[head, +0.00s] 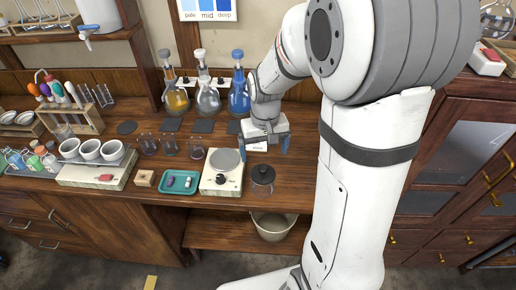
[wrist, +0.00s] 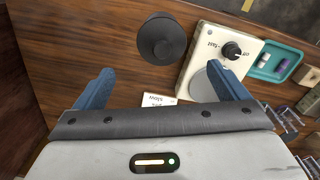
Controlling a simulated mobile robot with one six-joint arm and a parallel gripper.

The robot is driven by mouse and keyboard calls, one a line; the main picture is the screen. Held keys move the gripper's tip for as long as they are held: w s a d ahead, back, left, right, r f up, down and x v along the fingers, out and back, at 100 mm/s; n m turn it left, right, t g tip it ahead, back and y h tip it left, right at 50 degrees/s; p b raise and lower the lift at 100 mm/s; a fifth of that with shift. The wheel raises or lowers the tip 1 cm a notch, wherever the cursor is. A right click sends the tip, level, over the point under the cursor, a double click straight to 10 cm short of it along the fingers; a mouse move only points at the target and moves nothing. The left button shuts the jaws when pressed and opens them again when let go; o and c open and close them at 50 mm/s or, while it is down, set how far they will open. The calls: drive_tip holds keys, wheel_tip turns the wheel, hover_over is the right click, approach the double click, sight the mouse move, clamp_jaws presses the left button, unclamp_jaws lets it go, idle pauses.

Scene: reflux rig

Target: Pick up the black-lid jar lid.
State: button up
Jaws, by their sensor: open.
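The black-lid jar (head: 262,181) stands on the bench near its front edge, right of the hot plate. Its round black lid (head: 262,173) with a knob sits on top. In the wrist view the lid (wrist: 161,40) shows from above, beyond my fingertips and between their lines. My gripper (head: 265,148) is open and empty, above the bench and farther back than the jar. Its two blue fingers also show in the wrist view (wrist: 160,82), apart from the lid. The jar's body is mostly hidden under the lid in the wrist view.
A white hot plate (head: 221,172) with a knob stands just left of the jar, with a teal tray (head: 180,182) beside it. A white label card (wrist: 157,100) lies near my gripper. Flasks (head: 208,98) stand at the back. Bare wood lies right of the jar.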

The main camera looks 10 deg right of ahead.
sight(263, 167)
wheel_tip(263, 167, down, 2)
drive_tip(key=shift+w+f, duration=0.1)
drive_tip(key=shift+f, duration=0.15)
drive_tip(key=f, duration=0.1)
drive_tip(key=f+p, duration=0.1)
drive_tip(key=f, duration=0.2)
drive_tip(key=shift+s+a+f+p, duration=0.1)
drive_tip(key=shift+s+a+p, duration=0.05)
drive_tip(key=shift+s+p, duration=0.15)
drive_tip(key=shift+w+f, duration=0.1)
drive_tip(key=shift+f, duration=0.6)
drive_tip(key=c, duration=1.1)
